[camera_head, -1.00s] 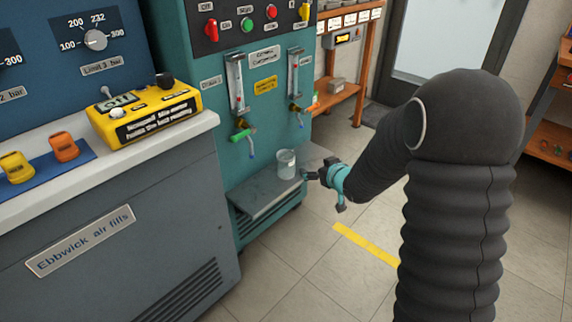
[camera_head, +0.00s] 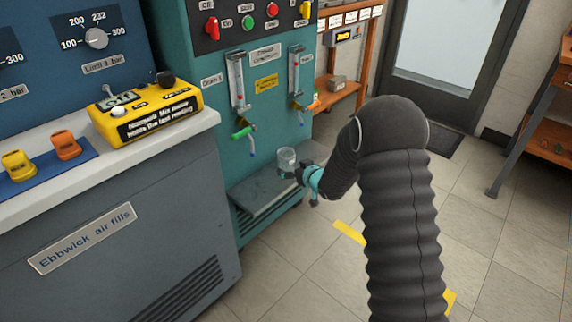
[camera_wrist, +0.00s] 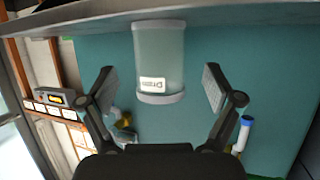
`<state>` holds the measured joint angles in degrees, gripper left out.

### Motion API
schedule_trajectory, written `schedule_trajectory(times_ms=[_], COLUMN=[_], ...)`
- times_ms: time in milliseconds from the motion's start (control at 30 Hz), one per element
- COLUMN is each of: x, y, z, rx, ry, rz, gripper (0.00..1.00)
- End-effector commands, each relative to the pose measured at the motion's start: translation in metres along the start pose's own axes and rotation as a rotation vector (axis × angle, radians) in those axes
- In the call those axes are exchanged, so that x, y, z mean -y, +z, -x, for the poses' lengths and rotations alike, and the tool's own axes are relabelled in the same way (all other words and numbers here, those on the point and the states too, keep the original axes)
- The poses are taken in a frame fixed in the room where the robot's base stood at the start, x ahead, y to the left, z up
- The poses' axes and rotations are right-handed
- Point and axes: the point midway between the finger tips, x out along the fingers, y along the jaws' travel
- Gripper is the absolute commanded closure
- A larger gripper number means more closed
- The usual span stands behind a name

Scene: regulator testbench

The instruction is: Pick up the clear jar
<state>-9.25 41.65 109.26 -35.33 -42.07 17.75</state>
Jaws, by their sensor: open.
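The clear jar (camera_head: 287,157) stands at the drain shelf (camera_head: 262,198) of the teal test bench, its lower part partly hidden by my gripper (camera_head: 300,173). In the wrist view the jar (camera_wrist: 160,55) appears upside down, with a small white label reading "Drain". There, my gripper (camera_wrist: 158,85) is open, one finger on each side of the jar with visible gaps. Neither finger touches it. How far the jar reaches between the fingers is hard to tell.
A green-tipped drain spout (camera_head: 243,133) and another tap (camera_head: 300,104) hang from the bench above the shelf. A yellow meter (camera_head: 150,112) sits on the counter at left. Open floor (camera_head: 490,240) lies to the right.

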Motion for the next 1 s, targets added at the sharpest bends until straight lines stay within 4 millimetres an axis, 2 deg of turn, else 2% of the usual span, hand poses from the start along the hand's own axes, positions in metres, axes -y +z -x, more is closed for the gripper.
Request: schedule_trajectory(times_ms=[400,700,967,1000], x=[0.000,0.000,0.000,0.000], y=[-0.004,-0.004,-0.004,-0.004], z=[-0.048,-0.051,-0.051,-0.051], rx=[0.000,0.000,0.000,0.000], ry=[0.000,0.000,0.000,0.000], rz=[0.001,0.001,0.001,0.001], gripper=[0.09,0.09,0.74,0.76])
